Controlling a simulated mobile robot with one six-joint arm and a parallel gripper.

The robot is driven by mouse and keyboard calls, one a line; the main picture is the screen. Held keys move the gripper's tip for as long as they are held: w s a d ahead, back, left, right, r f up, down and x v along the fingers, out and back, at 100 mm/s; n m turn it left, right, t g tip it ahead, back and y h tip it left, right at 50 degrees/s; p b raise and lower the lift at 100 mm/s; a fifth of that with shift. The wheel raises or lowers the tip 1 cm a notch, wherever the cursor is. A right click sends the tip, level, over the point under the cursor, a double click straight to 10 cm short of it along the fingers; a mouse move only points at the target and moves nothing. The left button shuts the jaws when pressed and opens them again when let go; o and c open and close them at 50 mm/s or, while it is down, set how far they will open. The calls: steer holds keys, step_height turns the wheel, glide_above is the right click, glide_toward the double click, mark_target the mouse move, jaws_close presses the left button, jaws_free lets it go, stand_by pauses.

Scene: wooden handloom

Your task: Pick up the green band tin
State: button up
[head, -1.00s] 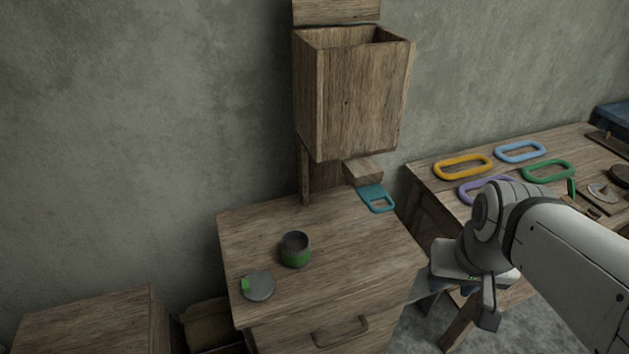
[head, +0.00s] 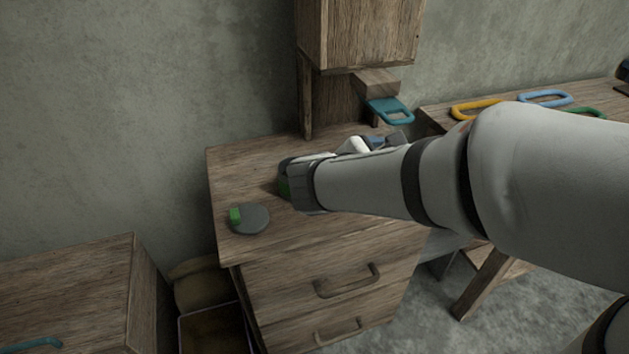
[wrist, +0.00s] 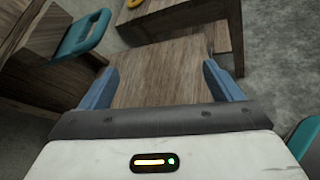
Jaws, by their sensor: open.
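The green band tin (head: 284,187) stands on top of the wooden drawer cabinet (head: 225,170) in the head view. Only a sliver of its green and dark left side shows; my wrist hides the rest. My gripper (wrist: 160,67) is open, its two blue fingers apart with only bare wood seen between them. In the head view my gripper is mostly hidden behind my wrist, close by the tin. I cannot tell the gap between them. The tin is not seen in the wrist view. A grey disc with a green tab (head: 252,219) lies left of the tin.
A wooden box (head: 365,35) on a post stands behind the cabinet top, with a teal handled piece (head: 391,111) below it. A bench with coloured oval rings (head: 545,98) is at right. A lower wooden surface (head: 70,280) is at left.

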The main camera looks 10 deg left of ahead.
steer(key=a+f+n+t+y+b, duration=0.3)
steer(key=a+n+t+y+b, duration=0.35)
steer(key=a+n, duration=0.9)
steer(key=a+f+m, duration=0.1)
steer(key=f, duration=0.1)
steer(key=a+f+m+b, duration=0.1)
steer(key=f, duration=0.2)
steer(key=a+f+m+b, duration=0.1)
steer(key=a+f, duration=0.1)
steer(key=shift+s+f+m+y, duration=0.25)
steer(key=shift+f+m, duration=0.1)
steer(key=shift+f, duration=0.05)
steer(key=w+b, duration=0.2)
steer(key=w, duration=0.5)
steer(key=shift+w, duration=0.25)
steer(key=shift+c, duration=0.6)
steer(key=c, duration=1)
steer(key=shift+o, duration=0.2)
steer(key=shift+r, duration=0.1)
step_height(320, 180, up, 10)
steer(key=p, duration=0.4)
